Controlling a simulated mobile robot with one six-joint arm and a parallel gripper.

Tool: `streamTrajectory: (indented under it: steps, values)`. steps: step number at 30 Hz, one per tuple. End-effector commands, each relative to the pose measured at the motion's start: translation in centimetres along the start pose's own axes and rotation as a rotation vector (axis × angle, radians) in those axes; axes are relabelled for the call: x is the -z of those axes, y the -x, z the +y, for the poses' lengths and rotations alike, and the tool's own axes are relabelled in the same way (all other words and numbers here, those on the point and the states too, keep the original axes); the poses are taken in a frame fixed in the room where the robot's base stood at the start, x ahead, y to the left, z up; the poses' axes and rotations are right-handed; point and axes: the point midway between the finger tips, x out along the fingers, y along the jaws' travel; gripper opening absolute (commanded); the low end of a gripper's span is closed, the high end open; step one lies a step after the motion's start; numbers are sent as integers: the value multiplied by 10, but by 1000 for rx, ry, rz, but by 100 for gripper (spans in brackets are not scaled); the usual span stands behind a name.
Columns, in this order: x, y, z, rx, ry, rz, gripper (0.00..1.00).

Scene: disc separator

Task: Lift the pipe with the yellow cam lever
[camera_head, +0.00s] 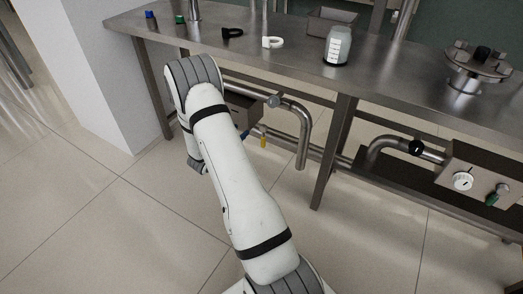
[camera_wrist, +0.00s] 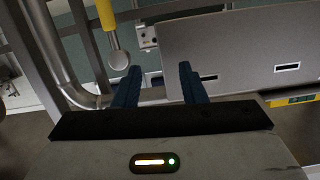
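The yellow cam lever (camera_head: 263,141) hangs beneath the steel pipework under the workbench. In the wrist view a yellow lever (camera_wrist: 107,14) with a round grey end stands at the upper left, just beyond and left of the left fingertip. A bent steel pipe (camera_head: 303,135) turns downward right of the lever; in the wrist view a bent pipe (camera_wrist: 60,78) runs along the left. My gripper (camera_wrist: 159,68) has its two dark blue fingers apart with nothing held between them. In the head view my arm mostly hides the gripper.
The steel workbench (camera_head: 285,62) stands above the pipes, its leg (camera_head: 333,150) right of the bent pipe. A control box (camera_head: 480,185) with a white dial and another pipe (camera_head: 385,146) are farther right. A grey panel (camera_wrist: 240,50) fills the wrist view's right side. The tiled floor in front is clear.

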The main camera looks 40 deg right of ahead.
Motion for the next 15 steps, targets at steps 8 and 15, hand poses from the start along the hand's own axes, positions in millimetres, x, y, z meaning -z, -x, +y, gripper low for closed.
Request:
streamTrajectory:
  steps: [8, 15]
  values:
    - [-56, -16, 50, -172, 72, 175, 37]
    - [-52, -42, 59, -185, 75, 189, 37]
